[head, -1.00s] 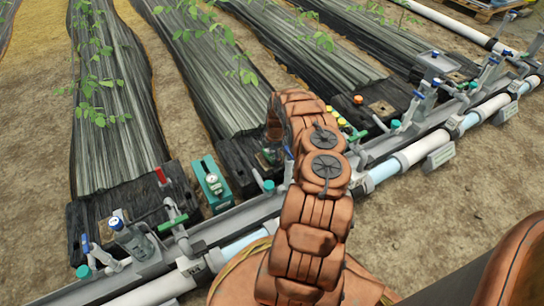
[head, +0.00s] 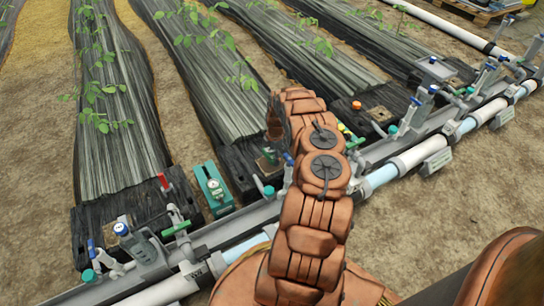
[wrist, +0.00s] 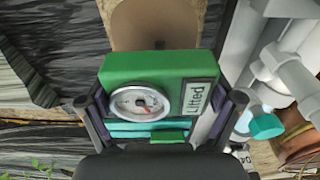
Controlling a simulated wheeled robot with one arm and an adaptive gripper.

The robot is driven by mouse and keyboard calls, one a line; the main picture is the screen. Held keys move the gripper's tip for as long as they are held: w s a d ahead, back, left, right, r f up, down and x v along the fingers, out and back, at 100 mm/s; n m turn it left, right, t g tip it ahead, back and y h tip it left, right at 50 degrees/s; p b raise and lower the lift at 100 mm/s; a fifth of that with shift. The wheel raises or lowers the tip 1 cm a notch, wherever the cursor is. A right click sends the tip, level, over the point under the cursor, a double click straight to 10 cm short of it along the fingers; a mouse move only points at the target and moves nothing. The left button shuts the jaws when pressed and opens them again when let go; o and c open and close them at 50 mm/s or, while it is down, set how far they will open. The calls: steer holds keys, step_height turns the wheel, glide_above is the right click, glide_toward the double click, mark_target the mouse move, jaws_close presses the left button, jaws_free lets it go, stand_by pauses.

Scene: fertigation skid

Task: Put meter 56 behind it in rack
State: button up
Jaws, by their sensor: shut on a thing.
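In the wrist view, a green box-shaped meter (wrist: 180,70) with a round white dial and a white label sits between the two fingers of my gripper (wrist: 161,100). The fingers are shut on its sides. A teal strip shows below its dial. No number 56 is readable on it. In the head view, my arm hides the gripper and the held meter. A separate teal meter (head: 213,187) with a white dial stands beside the pipe line, left of my arm. I cannot make out a rack clearly.
Grey pipes (head: 405,160) with several valves run diagonally across the head view. In the wrist view, a pipe with a teal cap (wrist: 266,126) is close on the right. Bare soil (head: 460,195) lies at right.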

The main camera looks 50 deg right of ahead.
steer(key=shift+r+p, duration=2.45)
steer(key=shift+r, duration=0.9)
